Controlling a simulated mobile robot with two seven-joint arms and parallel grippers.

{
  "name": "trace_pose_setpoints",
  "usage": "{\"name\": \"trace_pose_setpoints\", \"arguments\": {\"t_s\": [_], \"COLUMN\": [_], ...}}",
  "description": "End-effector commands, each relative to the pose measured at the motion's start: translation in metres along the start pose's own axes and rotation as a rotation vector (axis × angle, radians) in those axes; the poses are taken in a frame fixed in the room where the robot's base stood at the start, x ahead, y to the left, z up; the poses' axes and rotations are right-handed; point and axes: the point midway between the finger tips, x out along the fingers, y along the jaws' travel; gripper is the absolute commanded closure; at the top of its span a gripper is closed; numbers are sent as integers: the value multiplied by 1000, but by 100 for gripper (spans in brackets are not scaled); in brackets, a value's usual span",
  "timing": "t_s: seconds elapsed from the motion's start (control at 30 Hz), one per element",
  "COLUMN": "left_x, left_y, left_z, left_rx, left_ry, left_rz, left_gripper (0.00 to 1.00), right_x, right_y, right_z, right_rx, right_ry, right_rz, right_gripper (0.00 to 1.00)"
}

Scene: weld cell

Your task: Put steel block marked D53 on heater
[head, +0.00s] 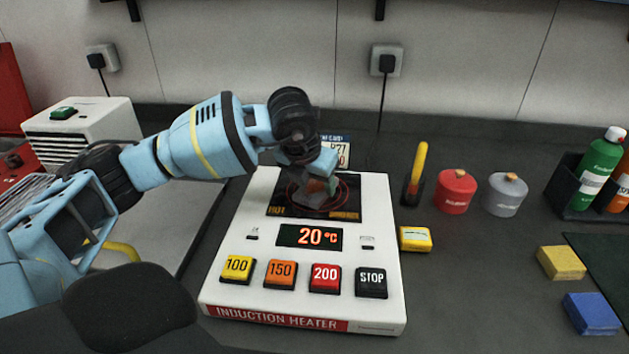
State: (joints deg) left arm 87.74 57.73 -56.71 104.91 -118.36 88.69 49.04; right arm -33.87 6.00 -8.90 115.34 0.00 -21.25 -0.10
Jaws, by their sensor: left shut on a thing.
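The induction heater (387,230) is a white box with a dark plate (350,207) marked with a red ring at its back. Its display reads 20 °C. My left gripper (317,183) reaches in from the left and points down over the plate. It is shut on a small grey block (313,198), which appears to be the steel block, over the ring. The gripper partly covers the block, and I cannot read a D53 marking. I cannot tell whether the block touches the plate. My right gripper is not in view.
Heater buttons 100 (238,269), 150, 200 and STOP (371,281) line the front. To the right are a yellow box (416,239), a yellow-handled tool (417,170), red (456,191) and grey canisters, sponges and a bottle caddy. A white unit (95,130) stands left.

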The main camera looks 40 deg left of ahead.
Motion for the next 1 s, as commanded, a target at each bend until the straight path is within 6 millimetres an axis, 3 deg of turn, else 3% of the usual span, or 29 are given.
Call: {"name": "trace_pose_setpoints", "arguments": {"t_s": [0.03, 0.2, 0.57, 1.0], "left_x": [1, 1, -5, -84], "left_y": [0, 0, 0, -1], "left_z": [-1, 0, 1, 2], "left_rx": [1, 1, 1, 1], "left_ry": [1, 1, -1, -4], "left_rz": [0, -1, -1, -2], "left_gripper": [43, 24, 24, 24], "right_x": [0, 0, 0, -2], "right_y": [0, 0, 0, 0], "right_z": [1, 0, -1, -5], "right_rx": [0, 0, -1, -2], "right_ry": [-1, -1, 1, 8], "right_rz": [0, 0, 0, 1], "right_gripper": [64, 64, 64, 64]}}
